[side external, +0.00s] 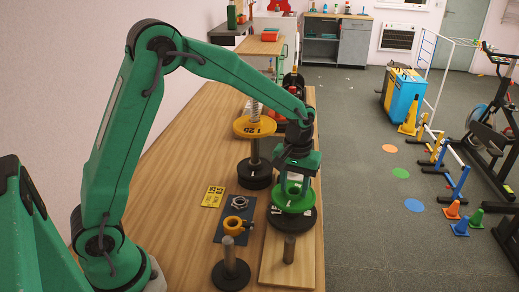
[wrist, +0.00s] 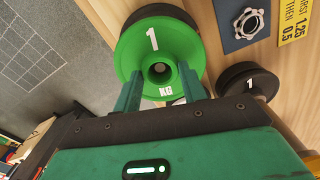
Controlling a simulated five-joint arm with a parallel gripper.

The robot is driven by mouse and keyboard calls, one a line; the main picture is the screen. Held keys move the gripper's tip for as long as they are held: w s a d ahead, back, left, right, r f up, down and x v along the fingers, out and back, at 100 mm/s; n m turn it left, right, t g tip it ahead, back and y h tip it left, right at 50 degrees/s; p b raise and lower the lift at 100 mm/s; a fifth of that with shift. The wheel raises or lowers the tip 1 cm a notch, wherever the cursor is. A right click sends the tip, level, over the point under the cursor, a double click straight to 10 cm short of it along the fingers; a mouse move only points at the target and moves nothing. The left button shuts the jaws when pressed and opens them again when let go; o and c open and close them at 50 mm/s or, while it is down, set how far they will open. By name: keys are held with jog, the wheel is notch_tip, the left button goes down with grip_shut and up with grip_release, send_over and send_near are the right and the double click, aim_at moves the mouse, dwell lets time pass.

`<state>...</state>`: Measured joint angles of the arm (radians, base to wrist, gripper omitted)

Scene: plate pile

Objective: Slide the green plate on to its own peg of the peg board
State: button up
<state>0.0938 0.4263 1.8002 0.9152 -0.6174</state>
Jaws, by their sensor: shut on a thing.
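The green plate (side external: 291,207), marked 1 KG, is held by my gripper (side external: 293,190), whose fingers are shut on its hub. In the wrist view the green plate (wrist: 142,48) faces me between the two fingers (wrist: 160,82). A dark disc (side external: 308,219) lies directly below the plate, partly hidden by it; I cannot tell whether they touch. The wooden peg board (side external: 270,272) runs under them, with a bare metal peg (side external: 289,249) nearer the camera. A peg under the plate is hidden; I cannot tell whether the plate's hole is around one.
A yellow plate (side external: 246,129) sits on a spring post above dark plates (side external: 254,177). A yellow collar (side external: 236,228) and nut (side external: 240,202) lie by a yellow card (side external: 213,196). A dark-based post (side external: 230,272) stands left of the board. The table's right edge is close.

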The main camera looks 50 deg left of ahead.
aim_at(293, 195)
jog(key=shift+f, duration=1.4)
jog(key=o, duration=1.5)
jog(key=shift+c, duration=0.2)
jog(key=shift+f, duration=0.1)
notch_tip(293, 195, up, 7)
jog(key=shift+f, duration=0.2)
jog(key=shift+r, duration=0.7)
